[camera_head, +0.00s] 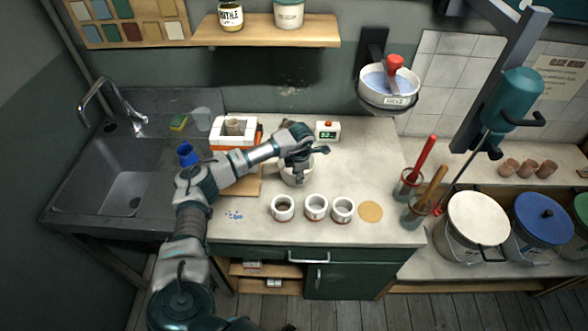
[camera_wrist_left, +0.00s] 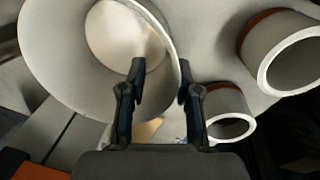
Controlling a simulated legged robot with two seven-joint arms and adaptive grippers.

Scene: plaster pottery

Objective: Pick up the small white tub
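The small white tub (camera_head: 294,176) stands on the worktop, partly hidden under my left gripper (camera_head: 303,156). In the left wrist view the tub (camera_wrist_left: 60,60) is large, its round opening facing the camera and its inside looking empty. My left gripper (camera_wrist_left: 162,88) is open there, with a gap between its two dark fingers. The tub's rim and wall run between the fingers, one over the opening and the other outside the wall. I cannot tell whether either finger touches it. My right gripper is not in view.
Several small white cups (camera_head: 316,207) stand in front of the tub, close to the gripper. A timer (camera_head: 328,131) and an orange-edged box (camera_head: 236,133) are behind. A sink (camera_head: 112,180) is left; jars with tools (camera_head: 410,186) are right.

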